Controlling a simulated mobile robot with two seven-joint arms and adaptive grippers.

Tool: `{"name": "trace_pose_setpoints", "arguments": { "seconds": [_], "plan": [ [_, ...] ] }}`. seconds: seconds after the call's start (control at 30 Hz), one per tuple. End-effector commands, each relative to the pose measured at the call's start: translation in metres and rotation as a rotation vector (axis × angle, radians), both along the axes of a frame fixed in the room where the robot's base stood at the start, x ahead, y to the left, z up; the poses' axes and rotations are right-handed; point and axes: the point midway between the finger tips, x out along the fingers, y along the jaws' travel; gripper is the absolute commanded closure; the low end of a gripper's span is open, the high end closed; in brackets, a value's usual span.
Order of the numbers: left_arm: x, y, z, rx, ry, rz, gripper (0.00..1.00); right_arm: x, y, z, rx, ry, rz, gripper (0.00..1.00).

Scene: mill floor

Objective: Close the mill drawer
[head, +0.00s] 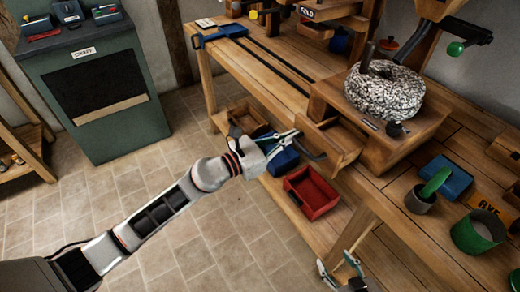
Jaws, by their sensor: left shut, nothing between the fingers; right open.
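The mill drawer (332,142) is a small open wooden box. It sticks out toward the left from the wooden base (404,148) of the mill, under the speckled millstone (384,91). My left gripper (302,146) is shut and empty, just left of the drawer's front end. I cannot tell whether its fingertips touch the drawer. My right gripper (340,266) is open at the bottom edge, low beside the bench and away from the drawer.
The bench (272,78) carries a blue-ended rail fixture (220,36) and, at right, a blue box (444,177) and green cup (478,231). Below, a red bin (311,192) and wooden bin (247,117) stand on the lower shelf. A chaff cabinet (95,50) stands left; tiled floor is clear.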

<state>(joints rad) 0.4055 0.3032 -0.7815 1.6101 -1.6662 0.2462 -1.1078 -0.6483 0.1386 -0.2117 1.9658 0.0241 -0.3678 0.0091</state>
Motion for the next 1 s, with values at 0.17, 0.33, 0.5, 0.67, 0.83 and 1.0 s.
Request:
{"name": "trace_pose_setpoints", "arguments": {
  "seconds": [0.17,0.33,0.5,0.67,0.83,1.0],
  "plan": [
    [0.027,-0.038,-0.001,-0.001,0.001,-0.001,1.00,-0.003,0.000,-0.010,-0.001,0.008,0.000,0.50],
    [0.045,-0.062,-0.003,-0.001,0.003,0.000,1.00,-0.006,0.000,-0.021,-0.002,0.020,0.001,0.50],
    [0.054,-0.074,-0.002,0.000,0.003,0.001,1.00,-0.008,0.000,-0.025,-0.002,0.024,0.001,0.50],
    [0.056,-0.077,-0.001,-0.001,0.001,0.000,1.00,-0.007,0.000,-0.024,-0.003,0.020,0.001,0.50],
    [0.056,-0.077,0.000,-0.001,0.000,0.000,1.00,-0.004,0.000,-0.019,-0.001,0.012,0.001,0.50],
    [0.056,-0.077,0.001,-0.002,-0.002,0.000,1.00,-0.004,0.000,-0.018,-0.001,0.010,0.002,0.50]
  ]
}}
